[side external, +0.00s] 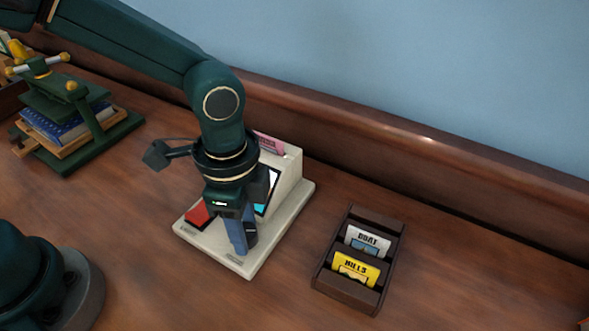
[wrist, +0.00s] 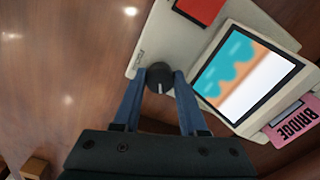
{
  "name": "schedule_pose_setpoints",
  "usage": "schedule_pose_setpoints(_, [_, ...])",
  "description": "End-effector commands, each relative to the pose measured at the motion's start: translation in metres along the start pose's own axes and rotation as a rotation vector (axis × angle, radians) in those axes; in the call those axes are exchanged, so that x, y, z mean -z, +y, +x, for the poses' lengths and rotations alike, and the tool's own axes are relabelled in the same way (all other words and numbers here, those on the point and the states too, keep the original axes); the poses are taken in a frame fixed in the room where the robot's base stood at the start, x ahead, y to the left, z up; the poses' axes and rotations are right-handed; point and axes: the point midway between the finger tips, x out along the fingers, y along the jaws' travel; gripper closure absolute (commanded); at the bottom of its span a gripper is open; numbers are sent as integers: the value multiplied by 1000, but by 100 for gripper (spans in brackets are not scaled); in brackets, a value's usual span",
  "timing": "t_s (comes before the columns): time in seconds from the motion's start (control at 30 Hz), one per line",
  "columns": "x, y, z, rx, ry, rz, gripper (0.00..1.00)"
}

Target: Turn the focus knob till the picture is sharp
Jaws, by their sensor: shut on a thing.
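A cream viewer (side external: 298,185) stands on the wooden surface. Its screen (wrist: 243,73) shows a picture in teal, white and tan with soft, blurred edges. A black focus knob (wrist: 159,75) with a white pointer line sits on the viewer's base, below the screen. My gripper (wrist: 160,80) is shut on the knob, with one blue finger on each side of it. In the side external view my gripper (side external: 241,248) points down at the base and mostly hides the knob. A pink card marked BRIDGE (wrist: 292,124) sticks out of the viewer's top.
A red button or pad (side external: 197,215) lies on the base beside my gripper. A dark rack (side external: 319,279) holds a BOAT card (side external: 368,240) and a yellow HILLS card (side external: 356,270). A green press with books (side external: 66,123) stands at the left.

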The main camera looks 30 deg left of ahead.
Motion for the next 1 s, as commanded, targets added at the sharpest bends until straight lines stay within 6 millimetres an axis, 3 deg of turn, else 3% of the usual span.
schedule_pose_setpoints(0.43, [0, 0, 0, 0, 0, 9, 100])
schedule_pose_setpoints(0.47, [0, 0, 0, 0, 0, 9, 51])
schedule_pose_setpoints(0.5, [0, 0, 0, 0, 0, 9, 35])
schedule_pose_setpoints(0.53, [0, 0, 0, 0, 0, 9, 28])
schedule_pose_setpoints(1.0, [0, 0, 0, 0, 0, -52, 28])
